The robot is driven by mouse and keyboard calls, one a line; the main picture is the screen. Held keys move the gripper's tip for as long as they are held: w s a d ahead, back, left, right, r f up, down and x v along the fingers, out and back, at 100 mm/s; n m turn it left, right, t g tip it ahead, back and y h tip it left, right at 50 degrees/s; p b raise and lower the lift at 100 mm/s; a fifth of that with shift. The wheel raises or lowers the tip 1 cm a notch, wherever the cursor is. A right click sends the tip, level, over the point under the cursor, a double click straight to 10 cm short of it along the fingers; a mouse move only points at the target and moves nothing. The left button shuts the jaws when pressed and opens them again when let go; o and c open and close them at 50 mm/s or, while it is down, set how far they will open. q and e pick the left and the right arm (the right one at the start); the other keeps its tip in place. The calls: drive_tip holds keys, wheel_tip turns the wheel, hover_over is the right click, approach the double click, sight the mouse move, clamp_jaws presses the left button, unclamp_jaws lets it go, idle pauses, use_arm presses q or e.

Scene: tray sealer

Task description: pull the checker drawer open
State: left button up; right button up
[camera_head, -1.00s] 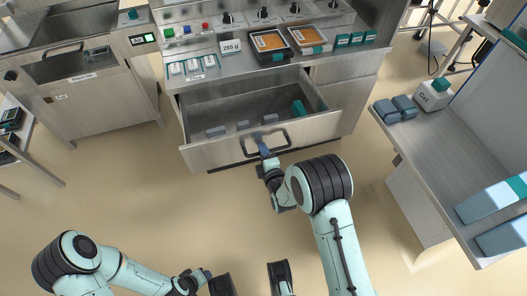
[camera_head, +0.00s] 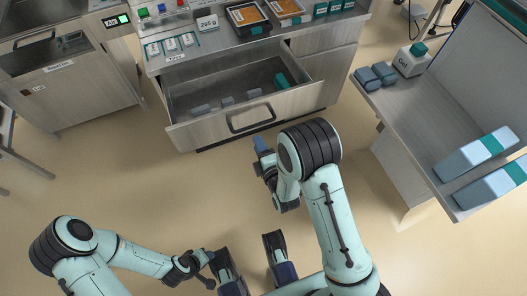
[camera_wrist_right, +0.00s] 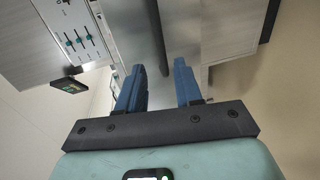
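The checker drawer (camera_head: 215,131) is pulled out of the counter, with its inside showing. Its dark handle (camera_head: 251,118) is on the front panel. My right gripper (camera_head: 259,143) is just in front of the drawer front, close to the handle and seemingly clear of it. In the right wrist view its blue fingers (camera_wrist_right: 158,88) are spread apart with nothing between their tips; a dark bar (camera_wrist_right: 158,35), apparently the handle, lies beyond them. My left gripper (camera_head: 206,273) is low in the head view, far from the drawer; its fingers are not clear.
Small grey blocks (camera_head: 227,101) and a teal one (camera_head: 281,81) lie in the drawer. Food trays (camera_head: 248,19) stand on the counter above. The floor before the drawer is clear.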

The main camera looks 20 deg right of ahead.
use_arm(q)
drive_tip(key=shift+s+d+r, duration=0.15)
drive_tip(key=shift+s+r, duration=0.1)
drive_tip(key=shift+s, duration=0.1)
use_arm(e)
drive_tip(key=v, duration=0.3)
drive_tip(key=shift+s, duration=0.25)
drive_tip(key=s+d+f+m+g, duration=0.2)
drive_tip(key=s+f+m+g, duration=0.3)
drive_tip(key=f, duration=0.4)
drive_tip(key=s+a+f+m+g+y, duration=0.2)
drive_tip(key=s+f+m+g, duration=0.7)
drive_tip(key=s+f+m, duration=0.6)
use_arm(q)
drive_tip(key=s+d+r+g+p, duration=0.2)
drive_tip(key=s+r+p, duration=0.2)
drive_tip(key=r+p, duration=1.2)
drive_tip(key=shift+s+d+r+m+g+h+p, duration=0.2)
drive_tip(key=shift+r+m+g+h+p, duration=0.15)
drive_tip(key=shift+p, duration=0.25)
use_arm(e)
drive_tip(key=s+a+r+m+g, duration=0.1)
drive_tip(key=s+r, duration=0.2)
drive_tip(key=r, duration=0.6)
drive_tip(key=s+a+r+m+g+y, duration=0.1)
drive_tip(key=s+r, duration=0.2)
drive_tip(key=r, duration=0.7)
drive_tip(key=shift+g, duration=0.3)
drive_tip(key=shift+s+a, duration=0.1)
